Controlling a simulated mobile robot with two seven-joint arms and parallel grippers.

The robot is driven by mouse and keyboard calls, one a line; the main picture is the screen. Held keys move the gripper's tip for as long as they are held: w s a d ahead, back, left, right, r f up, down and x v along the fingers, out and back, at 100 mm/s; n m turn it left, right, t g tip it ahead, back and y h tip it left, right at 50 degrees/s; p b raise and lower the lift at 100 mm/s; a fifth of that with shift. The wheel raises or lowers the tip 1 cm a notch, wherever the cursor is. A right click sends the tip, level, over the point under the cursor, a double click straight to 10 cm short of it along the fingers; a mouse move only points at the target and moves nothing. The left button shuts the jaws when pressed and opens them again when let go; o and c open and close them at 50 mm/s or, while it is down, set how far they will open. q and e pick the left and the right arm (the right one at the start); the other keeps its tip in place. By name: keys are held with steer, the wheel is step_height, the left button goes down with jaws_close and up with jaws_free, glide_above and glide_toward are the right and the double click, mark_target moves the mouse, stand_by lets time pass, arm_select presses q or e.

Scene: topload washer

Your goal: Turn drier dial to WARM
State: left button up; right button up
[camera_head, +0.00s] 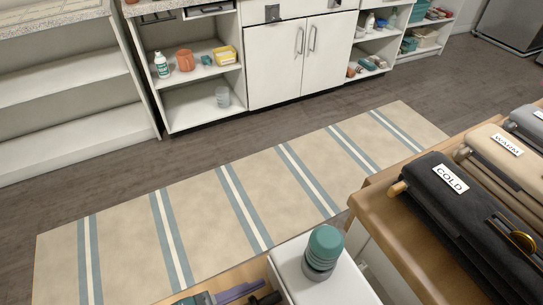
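A black padded item (463,222) with a COLD label (452,180) lies on a brown wooden surface (390,236) at the right. Beyond it lies a beige item (484,141) with a WARM label (507,144). A grey item (524,119) is partly cut off at the right edge. A round gold and dark piece (522,242) sits on the black item; I cannot tell what it is. I see nothing that I can identify surely as the drier dial. Neither of my grippers is in view.
A teal-topped cylinder (325,245) stands on a white surface (340,290) at the bottom. Small teal and purple things (225,295) lie beside it, partly cut off. A striped rug (195,228) covers the floor. White cabinets (275,65) and open shelves line the back.

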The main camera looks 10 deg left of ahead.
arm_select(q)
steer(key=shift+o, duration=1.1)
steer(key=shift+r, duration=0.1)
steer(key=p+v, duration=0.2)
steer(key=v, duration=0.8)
